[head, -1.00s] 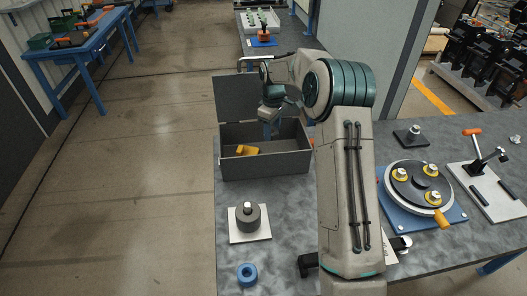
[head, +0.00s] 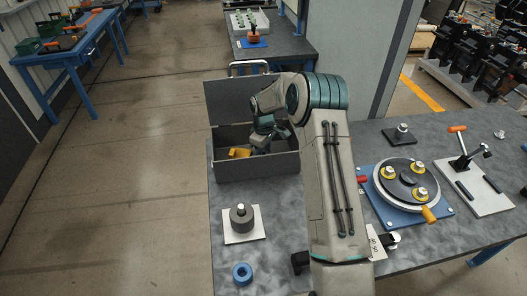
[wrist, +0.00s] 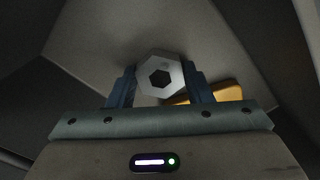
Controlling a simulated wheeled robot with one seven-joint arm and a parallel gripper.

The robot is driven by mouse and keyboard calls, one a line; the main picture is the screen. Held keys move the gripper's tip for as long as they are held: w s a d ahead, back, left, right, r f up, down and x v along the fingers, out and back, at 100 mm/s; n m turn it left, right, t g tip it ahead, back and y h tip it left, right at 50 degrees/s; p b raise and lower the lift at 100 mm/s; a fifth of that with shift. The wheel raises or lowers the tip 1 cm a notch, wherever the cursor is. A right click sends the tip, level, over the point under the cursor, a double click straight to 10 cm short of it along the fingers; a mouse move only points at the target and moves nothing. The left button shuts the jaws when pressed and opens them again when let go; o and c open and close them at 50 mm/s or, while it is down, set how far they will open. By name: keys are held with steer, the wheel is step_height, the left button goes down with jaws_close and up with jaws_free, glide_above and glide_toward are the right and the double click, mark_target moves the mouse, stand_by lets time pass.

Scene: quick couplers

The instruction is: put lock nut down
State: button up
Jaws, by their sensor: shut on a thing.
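The lock nut (wrist: 177,72) is a pale metal hexagon with a dark hexagonal hole in the wrist view. It sits between the two blue fingertips of my gripper (wrist: 160,82), which is shut on it. In the head view my gripper (head: 261,143) is down inside the open grey box (head: 257,167), right of a yellow piece (head: 239,153). The nut cannot be made out there. A yellow-orange part of something also shows behind the right finger in the wrist view (wrist: 228,93). I cannot tell whether the nut touches the box floor.
The box's raised lid (head: 232,100) stands behind my gripper, and its walls surround it. In front are a grey cylinder (head: 242,218) on a white plate and a blue ring (head: 242,273). A round fixture (head: 405,185) on a blue plate stands right of my arm.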

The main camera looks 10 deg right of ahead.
steer(key=o, duration=1)
steer(key=shift+f, duration=0.1)
steer(key=shift+c, duration=0.2)
step_height(320, 180, up, 12)
steer(key=b, duration=0.2)
steer(key=s+r+m, duration=0.2)
steer(key=s+r, duration=0.5)
steer(key=r, duration=0.1)
steer(key=s+r+m+t, duration=0.1)
steer(key=s+m, duration=0.3)
steer(key=s, duration=1.1)
steer(key=s+d+r+m+t, duration=0.1)
steer(key=s+r+m+t, duration=0.1)
steer(key=s, duration=1.4)
steer(key=shift+s+r+m+t, duration=0.15)
steer(key=shift+r+m+t, duration=0.15)
steer(key=shift+m, duration=0.6)
steer(key=shift+d, duration=0.1)
